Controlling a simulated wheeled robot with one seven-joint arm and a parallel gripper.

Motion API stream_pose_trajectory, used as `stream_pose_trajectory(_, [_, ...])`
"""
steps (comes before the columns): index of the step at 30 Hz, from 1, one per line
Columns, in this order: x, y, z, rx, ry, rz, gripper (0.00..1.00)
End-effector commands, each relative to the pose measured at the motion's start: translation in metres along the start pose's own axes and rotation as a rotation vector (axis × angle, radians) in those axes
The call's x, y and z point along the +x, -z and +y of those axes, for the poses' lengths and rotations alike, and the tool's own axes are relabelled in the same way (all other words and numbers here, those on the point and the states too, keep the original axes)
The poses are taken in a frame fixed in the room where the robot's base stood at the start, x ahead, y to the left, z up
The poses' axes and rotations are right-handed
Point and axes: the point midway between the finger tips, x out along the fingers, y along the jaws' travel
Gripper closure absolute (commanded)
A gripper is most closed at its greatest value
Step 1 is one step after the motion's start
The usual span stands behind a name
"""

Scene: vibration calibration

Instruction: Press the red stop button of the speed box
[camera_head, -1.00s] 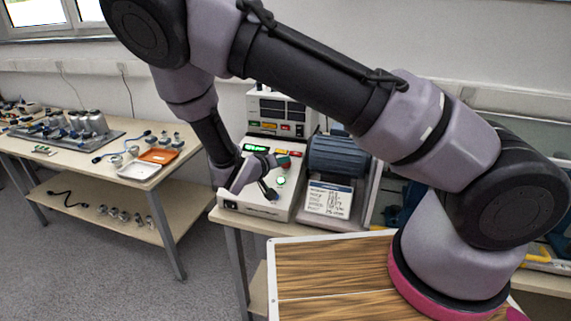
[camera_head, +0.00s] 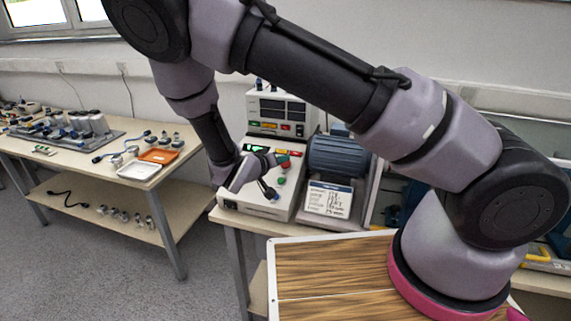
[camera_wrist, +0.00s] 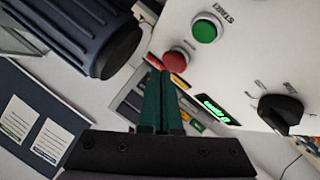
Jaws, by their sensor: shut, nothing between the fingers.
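The speed box (camera_head: 240,208) is a pale sloped console on the bench. Its red stop button (camera_wrist: 177,60) is round, next to the green start button (camera_wrist: 207,28) in the wrist view. My gripper (camera_wrist: 159,72) has green fingers, shut and empty, with the tips beside the red button in the wrist view. I cannot tell whether they touch it. A black knob (camera_wrist: 280,108) and a lit green display (camera_wrist: 217,108) are on the same panel.
A blue-grey motor (camera_head: 335,157) and a label card (camera_head: 328,199) stand right of the box. An instrument unit (camera_head: 283,112) stands behind it. A side table (camera_head: 100,165) at left holds trays and small parts. A wood-patterned top (camera_head: 330,265) lies in front.

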Motion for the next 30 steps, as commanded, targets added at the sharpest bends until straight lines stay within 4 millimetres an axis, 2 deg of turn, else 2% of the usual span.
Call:
stream_pose_trajectory(13, [-0.005, 0.004, 0.004, 0.000, 0.000, 0.000, 1.00])
stream_pose_trajectory(30, [-0.037, 0.027, 0.027, 0.001, 0.000, 0.000, 1.00])
